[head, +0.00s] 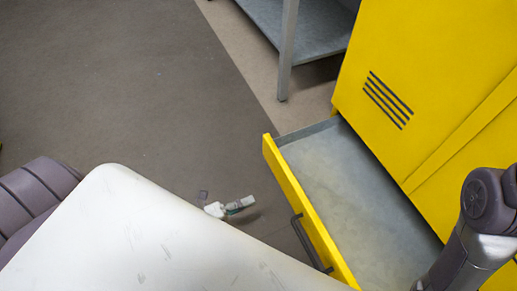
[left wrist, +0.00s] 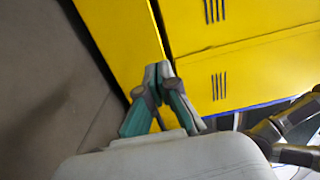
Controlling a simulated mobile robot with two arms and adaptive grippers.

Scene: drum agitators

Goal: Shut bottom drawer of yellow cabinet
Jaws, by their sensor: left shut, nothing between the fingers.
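The yellow cabinet (head: 430,75) stands at the right in the head view, with dark vent slots in its face. Its bottom drawer (head: 285,180) is pulled well out; the grey inside looks empty, and a dark handle sits on the yellow front. My left gripper (head: 244,203) is low, in front of the drawer's front and apart from it. In the left wrist view the left gripper's fingertips (left wrist: 158,70) are together and empty, with yellow panels of the cabinet (left wrist: 240,70) behind them. My right gripper is out of view.
A grey metal shelf unit (head: 287,50) stands at the back, left of the cabinet. The brown-grey floor (head: 130,90) left of the drawer is clear. My right arm is at the right edge, over the drawer's near right part.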

